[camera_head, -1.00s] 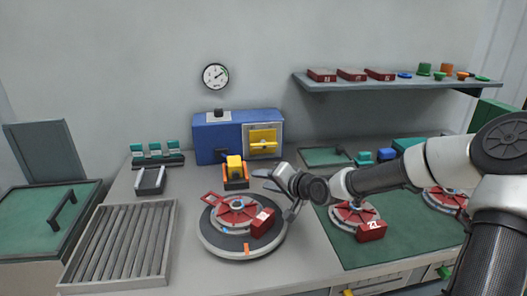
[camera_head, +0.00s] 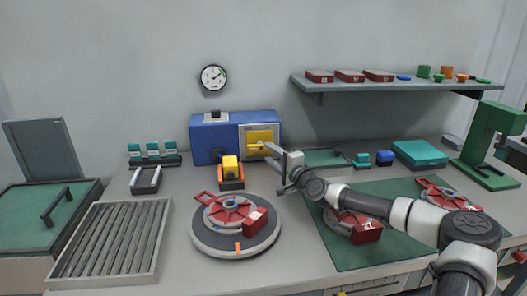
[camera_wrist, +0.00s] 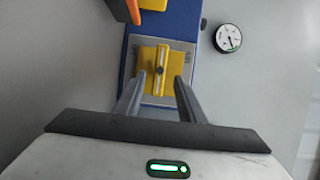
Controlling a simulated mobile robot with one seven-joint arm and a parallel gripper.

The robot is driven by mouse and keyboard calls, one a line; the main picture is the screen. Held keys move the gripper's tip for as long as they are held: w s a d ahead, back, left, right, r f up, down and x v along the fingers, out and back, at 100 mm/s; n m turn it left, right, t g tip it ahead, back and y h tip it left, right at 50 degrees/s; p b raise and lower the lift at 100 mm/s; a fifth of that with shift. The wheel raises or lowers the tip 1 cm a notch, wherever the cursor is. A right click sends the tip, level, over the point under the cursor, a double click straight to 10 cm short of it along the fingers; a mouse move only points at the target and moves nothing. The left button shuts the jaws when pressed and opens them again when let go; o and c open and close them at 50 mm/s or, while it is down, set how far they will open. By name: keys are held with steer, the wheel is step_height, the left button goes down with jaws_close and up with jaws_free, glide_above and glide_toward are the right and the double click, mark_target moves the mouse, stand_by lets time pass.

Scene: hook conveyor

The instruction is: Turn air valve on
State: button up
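The air valve is a yellow block with a bar handle (camera_head: 259,136) on a light plate at the right front of the blue box (camera_head: 211,143). In the head view the bar lies about level. My gripper (camera_head: 267,152) is in front of the valve, its fingers pointing at it. In the wrist view the yellow valve (camera_wrist: 153,80) shows between and beyond the fingertips of my gripper (camera_wrist: 160,80). The fingers are apart with nothing held. I cannot tell whether they touch the valve. A round pressure gauge (camera_head: 213,77) hangs on the wall above the box; it also shows in the wrist view (camera_wrist: 229,38).
A yellow and orange device (camera_head: 231,174) stands just left of my gripper. A round turntable (camera_head: 236,245) with a red wheel-like part is in front. A green mat (camera_head: 345,257) with red parts lies right, under my arm. A shelf (camera_head: 390,86) is above right.

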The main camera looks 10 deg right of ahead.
mark_target(262, 148)
steer(key=x, duration=0.5)
steer(key=shift+w, duration=0.1)
jaws_close()
